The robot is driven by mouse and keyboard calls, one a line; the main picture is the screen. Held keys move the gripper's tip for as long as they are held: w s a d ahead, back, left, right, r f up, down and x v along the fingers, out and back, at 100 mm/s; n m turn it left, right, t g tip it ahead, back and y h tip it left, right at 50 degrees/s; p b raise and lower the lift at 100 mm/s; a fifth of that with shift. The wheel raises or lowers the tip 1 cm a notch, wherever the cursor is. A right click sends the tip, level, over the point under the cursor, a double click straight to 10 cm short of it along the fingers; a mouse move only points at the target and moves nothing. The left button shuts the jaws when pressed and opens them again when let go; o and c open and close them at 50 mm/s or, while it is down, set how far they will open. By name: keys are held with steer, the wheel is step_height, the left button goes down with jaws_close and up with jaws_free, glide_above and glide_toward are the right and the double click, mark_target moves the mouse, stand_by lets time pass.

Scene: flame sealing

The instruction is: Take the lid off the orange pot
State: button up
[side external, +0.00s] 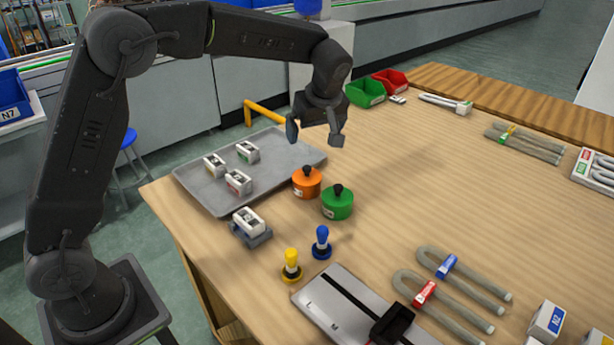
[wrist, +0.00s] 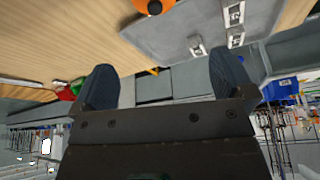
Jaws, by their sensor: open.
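The orange pot (side external: 306,184) stands on the wooden table next to the green pot (side external: 338,203). A dark knob tops its orange lid (side external: 307,173), and the lid looks seated on the pot. In the wrist view the orange pot (wrist: 150,5) shows only partly, at the top edge, with its dark knob. My gripper (side external: 315,135) is open and empty. It hangs in the air above the table, over and beyond the orange pot, apart from it. In the wrist view its two fingers (wrist: 165,85) are spread wide with nothing between them.
A grey tray (side external: 200,194) with several white blocks lies left of the pots. A blue stamp (side external: 321,243) and a yellow stamp (side external: 291,267) stand in front. Green (side external: 365,93) and red (side external: 390,82) bins sit at the back.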

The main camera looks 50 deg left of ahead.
mark_target(307, 167)
steer(key=shift+n, duration=0.4)
steer(key=x, duration=1.5)
steer(key=shift+w+d+f, duration=0.15)
steer(key=shift+w+d, duration=0.05)
steer(key=shift+w, duration=0.1)
steer(key=shift+c, duration=0.5)
steer(key=c, duration=0.7)
